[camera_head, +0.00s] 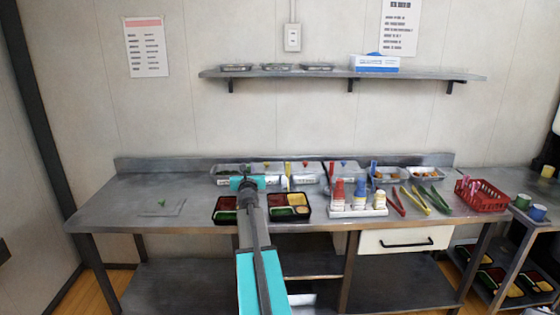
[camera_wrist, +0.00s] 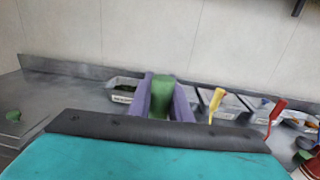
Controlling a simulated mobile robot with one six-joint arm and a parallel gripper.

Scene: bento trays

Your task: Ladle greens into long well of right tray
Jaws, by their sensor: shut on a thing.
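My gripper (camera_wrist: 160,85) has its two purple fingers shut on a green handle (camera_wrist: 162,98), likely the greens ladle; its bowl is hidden. In the head view my gripper (camera_head: 247,183) is above the back of the counter, by the row of food pans. A pan of dark greens (camera_wrist: 125,86) stands just left beyond the fingers; it also shows in the head view (camera_head: 227,177). The right tray (camera_head: 290,220) is black, at the counter's front, with red, yellow and green in its wells.
A left tray (camera_head: 225,222) lies beside it, partly behind my arm. Pans with yellow (camera_wrist: 216,100) and red (camera_wrist: 276,112) handles stand to the right. A bottle rack (camera_head: 358,212), several tongs (camera_head: 417,203) and a red basket (camera_head: 481,195) follow. The counter's left is mostly clear.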

